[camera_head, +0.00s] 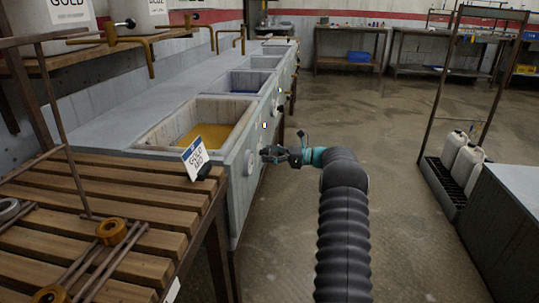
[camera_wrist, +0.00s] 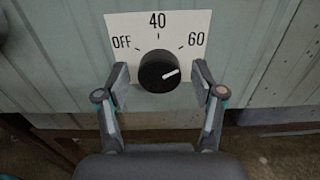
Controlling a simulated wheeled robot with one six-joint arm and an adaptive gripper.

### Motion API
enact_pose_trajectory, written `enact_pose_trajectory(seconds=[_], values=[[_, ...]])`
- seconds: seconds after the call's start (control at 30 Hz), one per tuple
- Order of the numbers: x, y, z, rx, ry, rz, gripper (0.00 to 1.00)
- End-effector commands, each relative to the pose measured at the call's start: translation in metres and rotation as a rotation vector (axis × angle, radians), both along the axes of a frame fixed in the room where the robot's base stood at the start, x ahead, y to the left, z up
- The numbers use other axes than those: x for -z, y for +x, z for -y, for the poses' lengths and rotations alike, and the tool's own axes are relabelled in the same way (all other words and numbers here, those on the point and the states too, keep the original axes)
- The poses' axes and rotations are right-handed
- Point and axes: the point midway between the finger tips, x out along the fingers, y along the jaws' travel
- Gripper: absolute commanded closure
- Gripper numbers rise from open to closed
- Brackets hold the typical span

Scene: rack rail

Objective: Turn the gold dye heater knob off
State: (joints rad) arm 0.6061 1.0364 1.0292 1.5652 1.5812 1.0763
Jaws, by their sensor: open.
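The heater knob (camera_wrist: 158,71) is a round black dial with a white pointer line, in front of a white plate (camera_wrist: 185,28) marked OFF, 40 and 60. The line points right and slightly up, towards the 60 side. My gripper (camera_wrist: 160,78) is open, with one finger on each side of the knob. I cannot tell whether either finger touches it. In the head view my gripper (camera_head: 280,155) is at the front of the vat with gold dye (camera_head: 208,136). The knob is too small to make out there.
A GOLD card (camera_head: 195,158) stands at the slatted wooden table's edge (camera_head: 130,185), left of my gripper. More vats (camera_head: 250,80) run along the bench behind. White jugs (camera_head: 465,160) stand on a rack at right. The floor between is clear.

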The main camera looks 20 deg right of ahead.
Motion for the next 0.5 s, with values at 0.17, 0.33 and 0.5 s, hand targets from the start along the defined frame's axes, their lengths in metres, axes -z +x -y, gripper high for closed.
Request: enact_pose_trajectory(seconds=[0.17,0.33,0.5], values=[[-0.0001,0.0001,-0.0001,0.0,0.0,0.0,0.62],[-0.0001,0.0001,0.0,0.0,0.0,0.0,0.92],[0.0002,0.0002,0.0,0.0,-0.005,0.007,0.92]])
